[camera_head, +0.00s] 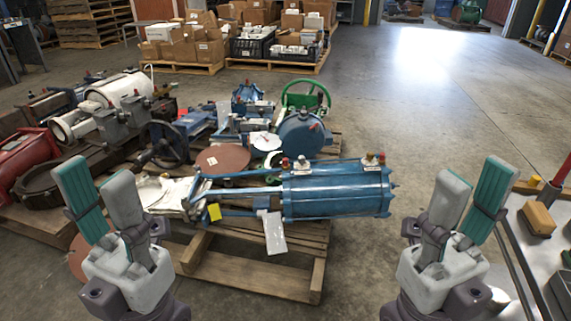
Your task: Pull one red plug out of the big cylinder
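The big blue cylinder (338,194) lies on its side on a wooden pallet (262,277) in the middle of the view. One red plug (285,162) stands on its top near the left end. Another red plug (381,157) shows on a fitting at its top right. My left gripper (97,185) is in the left foreground, fingers apart and empty, left of the cylinder. My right gripper (482,190) is in the right foreground, fingers apart and empty, right of the cylinder. Neither gripper touches the cylinder.
Several other machine parts crowd the pallets behind and left, including a green handwheel (306,97) and a red part (28,155). A grey table (530,262) with a small cardboard box (538,218) stands at the right. The floor at the back right is open.

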